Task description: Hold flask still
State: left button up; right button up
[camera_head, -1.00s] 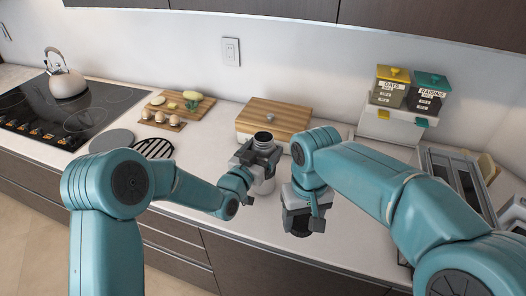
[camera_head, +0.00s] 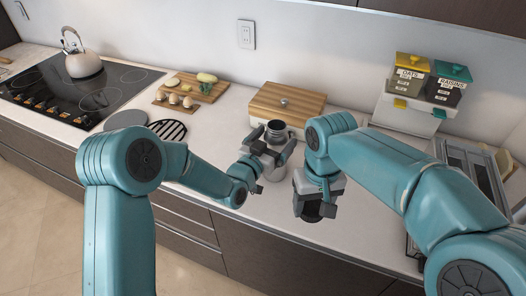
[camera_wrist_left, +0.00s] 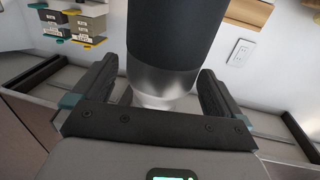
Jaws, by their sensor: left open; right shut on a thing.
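The flask (camera_head: 275,129) stands upright on the counter, with a dark upper part and a pale lower body. My left gripper (camera_head: 271,149) is around it, open, with one finger on each side. In the left wrist view the flask (camera_wrist_left: 167,45) fills the space between the spread fingers (camera_wrist_left: 158,92), with gaps visible on both sides. My right gripper (camera_head: 318,195) points down to the right of the flask and is shut on a dark object (camera_head: 312,211), mostly hidden by the gripper; I cannot tell what it is.
A wooden-topped box (camera_head: 287,102) stands behind the flask. A cutting board with food (camera_head: 191,88) and the stove with a kettle (camera_head: 83,64) are left. Oats and raisins canisters (camera_head: 411,75) stand back right. The counter's front edge is close.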

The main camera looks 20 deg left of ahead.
pick_arm(q)
jog(key=s+a+b, duration=0.2)
jog(key=s+b, duration=0.1)
jog(key=s, duration=0.7)
jog(key=shift+s, duration=0.4)
